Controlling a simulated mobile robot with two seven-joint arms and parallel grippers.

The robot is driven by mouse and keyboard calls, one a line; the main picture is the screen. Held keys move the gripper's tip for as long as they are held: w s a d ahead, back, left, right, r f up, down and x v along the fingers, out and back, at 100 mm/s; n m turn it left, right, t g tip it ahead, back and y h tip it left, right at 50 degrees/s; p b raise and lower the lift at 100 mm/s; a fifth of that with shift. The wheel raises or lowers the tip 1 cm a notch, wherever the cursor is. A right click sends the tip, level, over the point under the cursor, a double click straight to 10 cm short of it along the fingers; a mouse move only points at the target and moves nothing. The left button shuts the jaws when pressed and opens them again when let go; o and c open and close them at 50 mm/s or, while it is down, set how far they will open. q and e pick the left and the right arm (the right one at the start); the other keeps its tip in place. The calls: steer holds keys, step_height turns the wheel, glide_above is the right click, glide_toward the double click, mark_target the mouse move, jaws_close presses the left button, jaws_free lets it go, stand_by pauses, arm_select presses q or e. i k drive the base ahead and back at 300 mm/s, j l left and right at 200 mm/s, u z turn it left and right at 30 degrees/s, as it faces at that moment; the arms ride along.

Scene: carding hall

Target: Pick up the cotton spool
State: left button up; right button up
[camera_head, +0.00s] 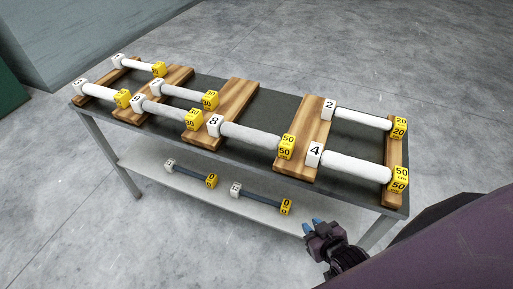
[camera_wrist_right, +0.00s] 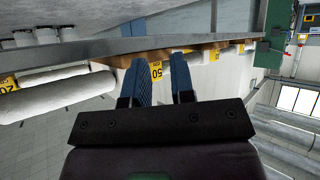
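Several white cotton spools lie on wooden rests on a dark-topped table (camera_head: 262,106). Each has a white numbered block at one end and a yellow block at the other. The spool numbered 4 (camera_head: 355,168) is at the near right, with the 2 spool (camera_head: 362,118) behind it and the 8 spool (camera_head: 250,135) to its left. My right gripper (camera_head: 311,224) is below and in front of the table's near edge, apart from the spools. Its blue fingers (camera_wrist_right: 158,58) are parted and empty, with a yellow "50" block (camera_wrist_right: 157,71) showing beyond. My left gripper is not in view.
A lower shelf (camera_head: 147,164) holds two thin dark spools (camera_head: 190,173) (camera_head: 260,199) with yellow "0" ends. A table leg (camera_head: 376,232) stands right of my right gripper. The grey floor (camera_head: 60,200) in front is clear.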

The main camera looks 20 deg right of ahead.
mark_target(216, 126)
steer(key=j+z, duration=0.15)
steer(key=z, duration=0.7)
steer(key=i+j+z, duration=0.25)
steer(key=j, duration=0.15)
steer(key=j+z, duration=0.3)
steer(key=i+j+z, duration=0.1)
steer(key=j, duration=1.1)
steer(key=i+j+z, duration=0.15)
steer(key=j, duration=0.45)
